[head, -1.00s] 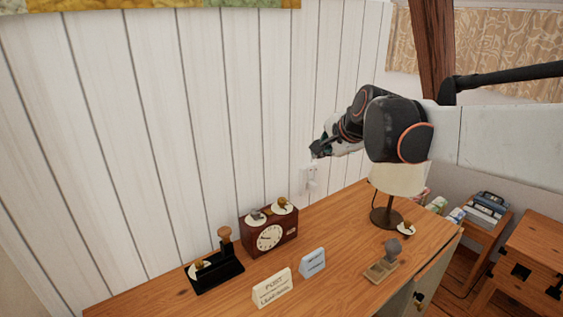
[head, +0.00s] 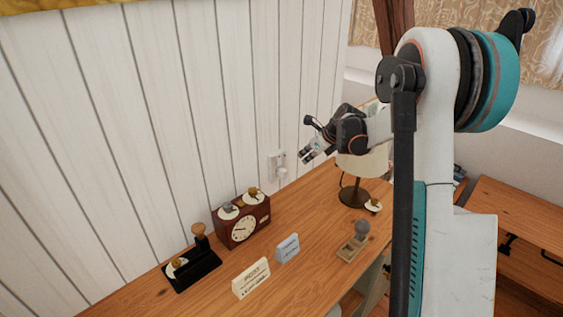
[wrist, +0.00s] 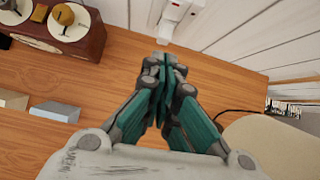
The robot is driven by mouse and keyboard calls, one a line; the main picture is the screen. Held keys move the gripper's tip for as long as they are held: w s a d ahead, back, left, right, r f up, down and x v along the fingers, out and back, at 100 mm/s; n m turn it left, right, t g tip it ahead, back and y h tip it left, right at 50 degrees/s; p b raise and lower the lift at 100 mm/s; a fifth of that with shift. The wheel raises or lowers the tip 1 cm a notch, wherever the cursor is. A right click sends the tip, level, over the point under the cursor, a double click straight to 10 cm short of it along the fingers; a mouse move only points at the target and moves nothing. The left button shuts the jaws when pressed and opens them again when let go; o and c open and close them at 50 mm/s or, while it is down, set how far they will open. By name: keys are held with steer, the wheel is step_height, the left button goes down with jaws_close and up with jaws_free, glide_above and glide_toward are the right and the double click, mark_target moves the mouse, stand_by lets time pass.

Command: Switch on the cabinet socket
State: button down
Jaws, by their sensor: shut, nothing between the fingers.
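The white socket (head: 277,162) is on the white plank wall, just above the back edge of the wooden cabinet top (head: 315,205). It also shows in the wrist view (wrist: 176,14), at the top, with a small red mark on it. My gripper (head: 306,156) is shut and empty, to the right of the socket in the head view. In the wrist view my gripper (wrist: 165,60) points toward the wall, its fingertips a little below the socket in the picture. I cannot tell how far the fingertips are from it.
A table lamp (head: 354,190) stands close to the right, under my arm. A brown clock (head: 243,220), a black stand (head: 192,267), a cream sign (head: 251,278), a blue-grey sign (head: 288,248) and a stamp (head: 355,242) stand on the top. The wood before the socket is clear.

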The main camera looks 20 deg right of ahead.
steer(key=shift+w+d+f+m, duration=0.2)
steer(key=shift+d+f+m, duration=0.2)
steer(key=shift+f, duration=0.25)
steer(key=b, duration=0.3)
glide_toward(281, 169)
step_height(281, 169, down, 4)
steer(key=s, duration=0.1)
steer(key=shift+w+a+f, duration=0.1)
steer(key=shift+w, duration=0.45)
steer(key=shift+w+a+f, duration=0.1)
steer(key=shift+w, duration=0.5)
steer(key=shift+w+a, duration=0.3)
steer(key=shift+w, duration=0.45)
steer(key=shift+w+a+f+b, duration=0.2)
steer(key=shift+w+b, duration=0.15)
steer(key=shift+b, duration=0.05)
steer(key=shift+r, duration=0.1)
